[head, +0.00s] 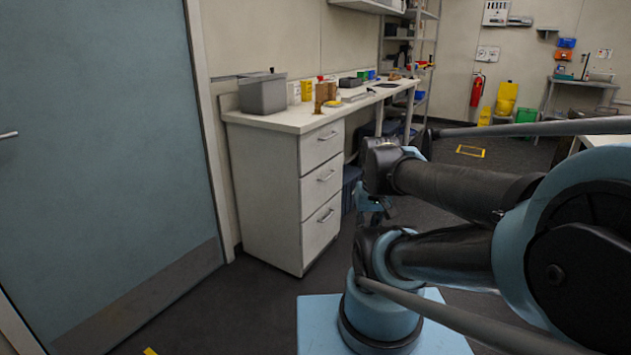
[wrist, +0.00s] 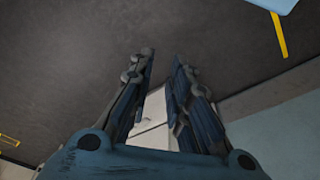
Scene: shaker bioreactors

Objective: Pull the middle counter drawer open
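The white counter cabinet (head: 266,199) holds three stacked drawers in the head view. The middle drawer (head: 309,193) appears closed and flush with the others. Its metal bar handle (head: 326,176) is visible, with the arm to its right. My gripper (wrist: 164,62) shows in the wrist view with its two dark fingers apart and nothing held between them. A pale, boxy surface (wrist: 153,109) shows beyond and between the fingers; I cannot tell which part of the cabinet it is. In the head view my arm hides most of the gripper, and no contact with the handle is visible.
The top drawer (head: 317,147) and bottom drawer (head: 316,232) also look closed. A grey bin (head: 263,95) and several small containers stand on the countertop (head: 299,119). A blue-grey door (head: 100,120) is at the left. Dark floor (head: 240,300) lies clear before the cabinet.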

